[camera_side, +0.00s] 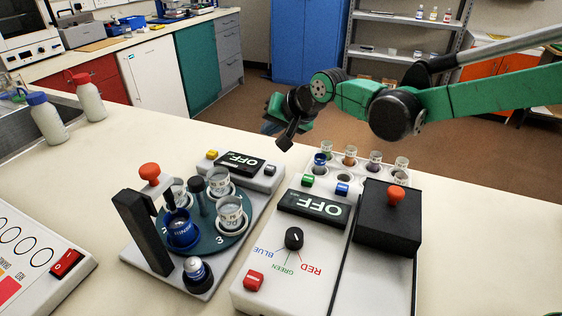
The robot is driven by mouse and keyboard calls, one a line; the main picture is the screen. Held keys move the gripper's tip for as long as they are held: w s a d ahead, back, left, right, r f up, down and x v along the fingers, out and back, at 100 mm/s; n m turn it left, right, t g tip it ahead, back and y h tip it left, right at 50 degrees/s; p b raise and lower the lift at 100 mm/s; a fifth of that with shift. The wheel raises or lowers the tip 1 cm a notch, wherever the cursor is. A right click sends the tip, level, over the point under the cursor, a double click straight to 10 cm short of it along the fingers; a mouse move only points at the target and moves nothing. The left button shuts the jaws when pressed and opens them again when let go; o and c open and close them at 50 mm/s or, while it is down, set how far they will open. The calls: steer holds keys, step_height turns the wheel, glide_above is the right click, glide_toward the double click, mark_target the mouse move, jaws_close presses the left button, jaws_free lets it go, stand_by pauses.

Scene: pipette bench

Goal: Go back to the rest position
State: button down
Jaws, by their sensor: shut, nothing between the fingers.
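My arm comes in from the right edge, green with black joints. My gripper (287,138) is at its end, in the air above the far edge of the bench, pointing down. Its dark fingers are together with nothing held. It is apart from the devices below it. The bench (468,235) lies under it.
A carousel device (210,225) with several glass beakers stands left of centre. A second device (300,235) has a display reading OFF, a dial and a black box (388,225). Several vials (350,157) stand behind it. Two white bottles (88,100) stand far left. The bench at right is clear.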

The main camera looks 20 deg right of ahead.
steer(key=s+d+r+n+h, duration=0.1)
steer(key=s+d+r+n, duration=0.1)
steer(key=s+d+r, duration=0.45)
steer(key=s+d+f+n, duration=0.1)
steer(key=s+d, duration=0.2)
steer(key=s, duration=0.2)
steer(key=s+d+f+g+h, duration=0.1)
steer(key=s+d+f, duration=0.1)
steer(key=s+d, duration=0.1)
steer(key=s+d+f+n+h, duration=0.1)
steer(key=s+d, duration=0.2)
steer(key=s, duration=0.3)
steer(key=shift+s+d+f+n, duration=0.15)
steer(key=shift+s+f+n, duration=0.15)
